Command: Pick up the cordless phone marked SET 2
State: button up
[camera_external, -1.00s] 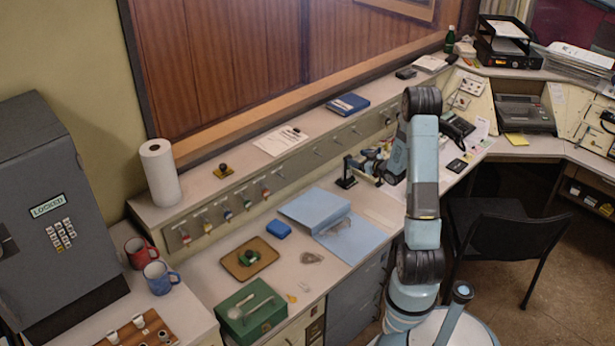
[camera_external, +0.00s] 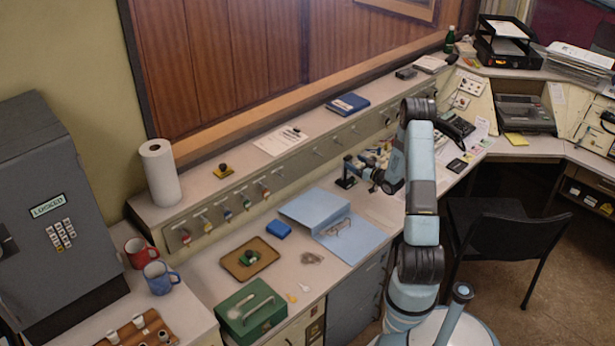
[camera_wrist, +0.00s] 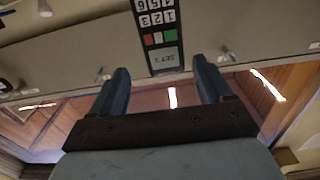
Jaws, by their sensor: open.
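The cordless phone marked SET 2 (camera_wrist: 157,30) is dark, with pale number keys, a red and a green key and a pale screen. It shows upside down at the top of the wrist view, its far end cut off. In the external view, a small dark upright object on a flat base (camera_external: 346,182) appears to be this phone. My gripper (camera_wrist: 162,78) is open and empty, its two fingers spread on either side of the phone's line. In the external view my gripper (camera_external: 361,168) is just right of that object. I cannot tell the exact gap.
A blue binder (camera_external: 315,207) lies left of my arm on the desk. Behind runs a raised ledge with a switch panel (camera_external: 313,152). Several small items clutter the desk behind my gripper. A black desk phone (camera_external: 457,127) and a chair (camera_external: 505,235) are to the right.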

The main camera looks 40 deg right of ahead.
aim_at(345, 158)
jog(key=shift+w+a+f, duration=0.1)
jog(key=shift+w+a, duration=0.05)
jog(key=shift+w, duration=1.5)
jog(key=shift+w+a, duration=0.15)
jog(key=shift+w, duration=1.45)
grip_shut()
